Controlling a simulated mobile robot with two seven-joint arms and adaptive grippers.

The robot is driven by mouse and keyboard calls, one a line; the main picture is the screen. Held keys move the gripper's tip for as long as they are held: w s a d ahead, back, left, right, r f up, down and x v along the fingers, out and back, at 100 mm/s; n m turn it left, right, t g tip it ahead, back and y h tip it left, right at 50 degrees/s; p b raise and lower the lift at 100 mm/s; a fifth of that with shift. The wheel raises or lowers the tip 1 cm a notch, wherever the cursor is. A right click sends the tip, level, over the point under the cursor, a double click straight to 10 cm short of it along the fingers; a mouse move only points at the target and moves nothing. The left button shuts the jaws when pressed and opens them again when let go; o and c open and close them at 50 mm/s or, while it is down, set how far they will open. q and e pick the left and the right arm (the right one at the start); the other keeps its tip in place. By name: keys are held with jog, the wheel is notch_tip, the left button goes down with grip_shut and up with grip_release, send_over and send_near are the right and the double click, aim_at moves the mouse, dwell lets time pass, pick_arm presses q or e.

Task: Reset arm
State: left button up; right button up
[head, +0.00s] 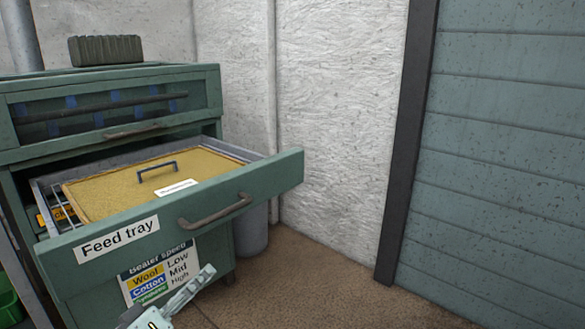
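My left gripper (184,296) shows at the bottom, left of the middle, in front of the green cabinet. Only part of it is in the picture, as light grey links running up to the right. It overlaps the lower edge of the beater speed label (160,270). I cannot tell how its fingers stand, and I see nothing held in it. My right gripper is not in the picture. The drawer marked "Feed tray" (270,176) is pulled out above my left gripper, and its curved handle (216,210) is clear of the gripper.
A dark ribbed block (105,50) sits on the cabinet top. A green bin (8,302) shows at the lower left. The brown floor (315,290) right of the cabinet is clear.

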pick_arm(q)
jog(key=s+d+f+m+g+y, duration=0.1)
jog(key=s+f+m+g+y, duration=0.25)
jog(key=f, duration=0.85)
jog(key=s+a+f+m+g+y+p, duration=0.1)
jog(key=s+a+f+m+g+y, duration=0.1)
jog(key=s+f+g, duration=0.3)
jog(key=s+a+f+m+g+y+p, duration=0.1)
jog(key=s+a+f+g, duration=0.3)
jog(key=s+f, duration=0.6)
jog(key=s+g+y, duration=0.1)
jog(key=s, duration=0.3)
jog(key=shift+s+a+f+m, duration=0.25)
jog(key=shift+s+f+m, duration=0.05)
jog(key=shift+f+m, duration=0.1)
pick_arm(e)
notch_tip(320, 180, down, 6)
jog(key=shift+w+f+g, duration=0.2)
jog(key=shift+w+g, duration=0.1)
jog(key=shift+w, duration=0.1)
pick_arm(q)
jog(key=shift+w+g+y, duration=0.1)
jog(key=shift+g+y, duration=0.15)
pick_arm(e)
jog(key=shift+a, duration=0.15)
